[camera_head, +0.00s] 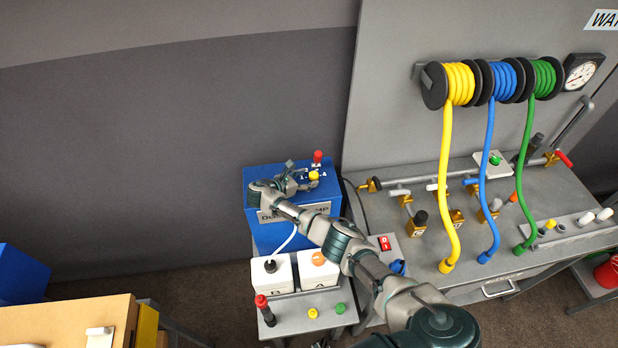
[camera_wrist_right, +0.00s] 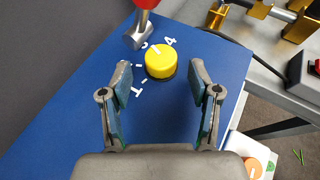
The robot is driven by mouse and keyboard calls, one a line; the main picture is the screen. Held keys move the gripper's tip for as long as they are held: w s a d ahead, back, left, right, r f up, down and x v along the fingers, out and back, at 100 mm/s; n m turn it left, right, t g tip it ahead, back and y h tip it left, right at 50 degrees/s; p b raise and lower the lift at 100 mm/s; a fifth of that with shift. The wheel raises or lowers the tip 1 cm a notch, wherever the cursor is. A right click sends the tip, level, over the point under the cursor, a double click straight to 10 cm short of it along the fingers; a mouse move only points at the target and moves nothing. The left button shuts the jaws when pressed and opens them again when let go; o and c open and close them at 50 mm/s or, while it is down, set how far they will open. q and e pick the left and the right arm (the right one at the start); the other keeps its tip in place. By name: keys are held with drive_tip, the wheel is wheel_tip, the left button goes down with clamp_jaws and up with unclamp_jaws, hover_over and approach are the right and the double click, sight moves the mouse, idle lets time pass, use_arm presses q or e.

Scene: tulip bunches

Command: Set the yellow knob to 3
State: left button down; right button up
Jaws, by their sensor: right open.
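The yellow knob (camera_wrist_right: 160,62) sits on top of the blue pump box (camera_wrist_right: 75,130), and it also shows in the head view (camera_head: 314,176). White numerals and ticks ring it; 4 and 1 are readable, and the numeral left of the 4 is partly blurred. A faint pale mark shows near the knob's upper edge; its exact setting is hard to read. My right gripper (camera_wrist_right: 159,70) is open, with a finger on each side of the knob and visible gaps. It also shows over the box in the head view (camera_head: 302,178). My left gripper is not in view.
A red-topped lever (camera_wrist_right: 145,8) stands close beyond the knob. White containers (camera_head: 272,274) stand in front of the box. A grey bench (camera_head: 390,215) with pipes and yellow, blue and green hoses is at right. A red switch (camera_head: 385,243) is nearby.

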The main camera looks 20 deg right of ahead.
drive_tip(key=v, duration=1)
drive_tip(key=shift+a+r, duration=0.1)
drive_tip(key=shift+a, duration=0.2)
drive_tip(key=shift+d, duration=0.1)
drive_tip(key=shift+s, duration=0.15)
